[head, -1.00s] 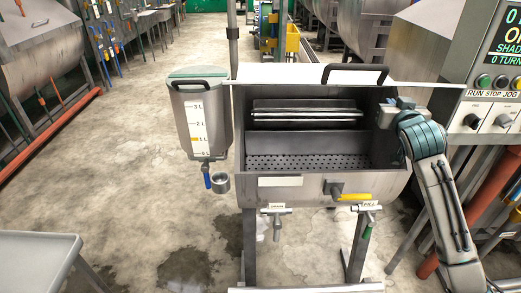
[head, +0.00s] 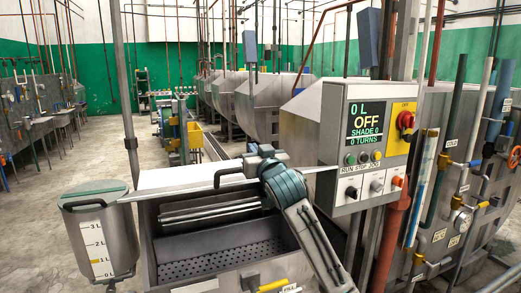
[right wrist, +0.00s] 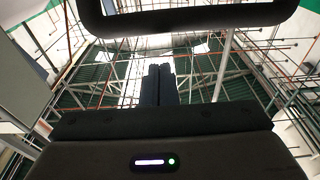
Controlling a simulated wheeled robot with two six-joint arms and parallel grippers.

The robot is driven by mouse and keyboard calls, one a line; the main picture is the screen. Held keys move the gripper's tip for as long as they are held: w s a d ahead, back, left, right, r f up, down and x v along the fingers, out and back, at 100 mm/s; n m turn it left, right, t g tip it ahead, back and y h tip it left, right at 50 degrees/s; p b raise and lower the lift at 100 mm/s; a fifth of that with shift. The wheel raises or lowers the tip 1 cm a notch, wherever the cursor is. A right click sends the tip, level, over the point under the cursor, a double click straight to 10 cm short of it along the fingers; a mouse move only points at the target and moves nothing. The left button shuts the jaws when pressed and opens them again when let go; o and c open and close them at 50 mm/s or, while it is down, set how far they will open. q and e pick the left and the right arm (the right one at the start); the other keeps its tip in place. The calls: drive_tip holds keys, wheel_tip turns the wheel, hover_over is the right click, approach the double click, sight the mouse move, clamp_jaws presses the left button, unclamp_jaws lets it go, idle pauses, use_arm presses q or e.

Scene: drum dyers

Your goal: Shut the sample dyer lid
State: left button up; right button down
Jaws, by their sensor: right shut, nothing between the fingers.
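The sample dyer (head: 215,245) stands low in the middle of the head view with its trough open. Its pale lid (head: 180,180) is raised at the back of the trough, with a black handle (head: 228,171) near its right end. My right gripper (head: 264,150) is shut and empty, just right of the handle; contact cannot be told. In the right wrist view its dark fingers (right wrist: 158,85) are together and point at the ceiling. A black bar, apparently the handle (right wrist: 185,20), crosses the top of that view. My left gripper is not in view.
A measuring tank (head: 98,240) with a litre scale stands left of the dyer. A control box (head: 365,140) reading OFF stands close on the right. A thin post (head: 128,100) rises behind the tank. Larger machines line the back.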

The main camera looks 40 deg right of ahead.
drive_tip(key=shift+s+a+f+p, duration=0.15)
drive_tip(key=shift+s+f, duration=0.1)
drive_tip(key=shift+f, duration=0.65)
drive_tip(key=shift+s+d+f+p, duration=0.1)
drive_tip(key=shift+s+f+p, duration=0.1)
drive_tip(key=shift+f, duration=0.7)
drive_tip(key=shift+s+f, duration=0.1)
